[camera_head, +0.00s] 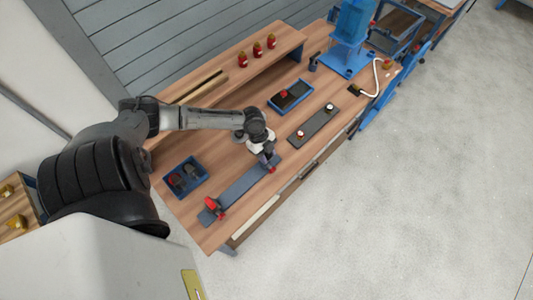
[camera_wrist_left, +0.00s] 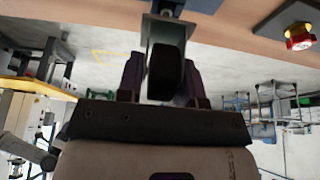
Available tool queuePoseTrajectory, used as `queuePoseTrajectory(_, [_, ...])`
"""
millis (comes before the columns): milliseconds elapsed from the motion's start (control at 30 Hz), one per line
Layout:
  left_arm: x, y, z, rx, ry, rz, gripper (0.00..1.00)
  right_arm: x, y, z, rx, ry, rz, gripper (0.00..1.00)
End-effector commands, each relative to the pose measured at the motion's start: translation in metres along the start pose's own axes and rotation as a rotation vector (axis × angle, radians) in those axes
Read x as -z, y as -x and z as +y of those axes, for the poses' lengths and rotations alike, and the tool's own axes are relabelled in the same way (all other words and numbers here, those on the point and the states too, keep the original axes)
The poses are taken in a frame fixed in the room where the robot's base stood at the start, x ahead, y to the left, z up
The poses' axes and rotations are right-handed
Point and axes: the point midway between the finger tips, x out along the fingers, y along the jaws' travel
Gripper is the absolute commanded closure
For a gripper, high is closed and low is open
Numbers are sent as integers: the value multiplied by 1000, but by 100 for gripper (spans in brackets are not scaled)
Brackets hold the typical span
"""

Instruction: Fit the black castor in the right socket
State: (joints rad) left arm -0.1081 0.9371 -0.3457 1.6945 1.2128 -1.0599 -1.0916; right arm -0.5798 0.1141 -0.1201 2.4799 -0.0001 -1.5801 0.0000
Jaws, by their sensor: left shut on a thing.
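My left gripper (camera_head: 266,158) is over the right end of a long dark bar (camera_head: 243,187) with red parts at both ends. In the left wrist view its fingers (camera_wrist_left: 165,85) are shut on the black castor (camera_wrist_left: 166,72), whose wheel sits between them. A grey metal piece (camera_wrist_left: 165,30) lies right against the castor's far end at the bench edge. I cannot tell whether the castor is seated in a socket. The gripper hides most of this spot in the head view. My right gripper is not in view.
A blue tray (camera_head: 204,184) with dark parts stands left of the bar. A dark plate (camera_head: 315,122) with two red-and-white knobs lies to the right. Another blue tray (camera_head: 308,87) is behind it. Red bottles (camera_head: 257,50) stand on the shelf. A blue machine (camera_head: 348,55) stands at the far end.

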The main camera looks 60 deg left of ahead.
Motion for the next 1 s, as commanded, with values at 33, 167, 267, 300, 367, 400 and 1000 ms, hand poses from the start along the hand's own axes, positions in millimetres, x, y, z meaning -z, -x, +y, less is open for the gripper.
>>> queuePoseTrajectory(33, [0,1,0,1,0,0,94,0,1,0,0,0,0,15])
queuePoseTrajectory(167, [0,1,0,1,0,0,94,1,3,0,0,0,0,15])
queuePoseTrajectory(267, [0,0,0,0,0,0,94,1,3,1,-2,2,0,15])
queuePoseTrajectory(300, [0,0,0,0,0,0,94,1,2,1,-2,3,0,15])
queuePoseTrajectory(367, [0,0,0,0,0,0,94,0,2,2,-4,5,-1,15])
queuePoseTrajectory(400, [0,0,0,0,0,0,94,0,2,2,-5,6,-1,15])
queuePoseTrajectory(1000, [-4,-10,0,0,0,0,94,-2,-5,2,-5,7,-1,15])
